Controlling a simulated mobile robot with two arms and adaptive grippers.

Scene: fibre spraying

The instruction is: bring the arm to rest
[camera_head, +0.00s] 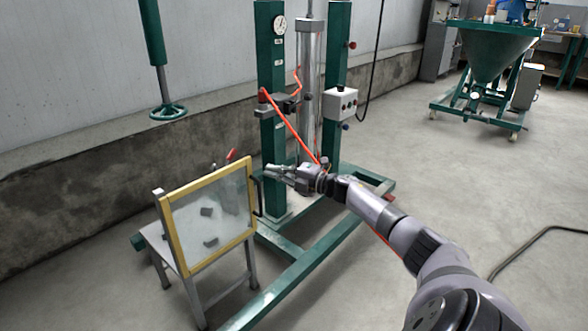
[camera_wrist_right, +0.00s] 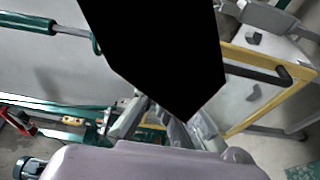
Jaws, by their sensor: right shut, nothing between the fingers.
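My right arm reaches in from the lower right in the head view. Its gripper (camera_head: 270,171) is shut and empty, held in the air in front of the green press frame and beside the upper right of a yellow-framed clear panel (camera_head: 251,207). In the right wrist view the gripper (camera_wrist_right: 165,118) is partly covered by a large black shape, and the yellow frame (camera_wrist_right: 262,112) shows to its right. I cannot tell whether the gripper touches anything. My left gripper is not in view.
A green press frame (camera_head: 271,90) with a gauge and an orange hose (camera_head: 290,125) stands behind the gripper. A small table (camera_head: 158,238) holds grey pieces behind the panel. A green hopper (camera_head: 487,50) on a wheeled frame stands far right. Floor at right is mostly clear, with a dark hose (camera_head: 530,240).

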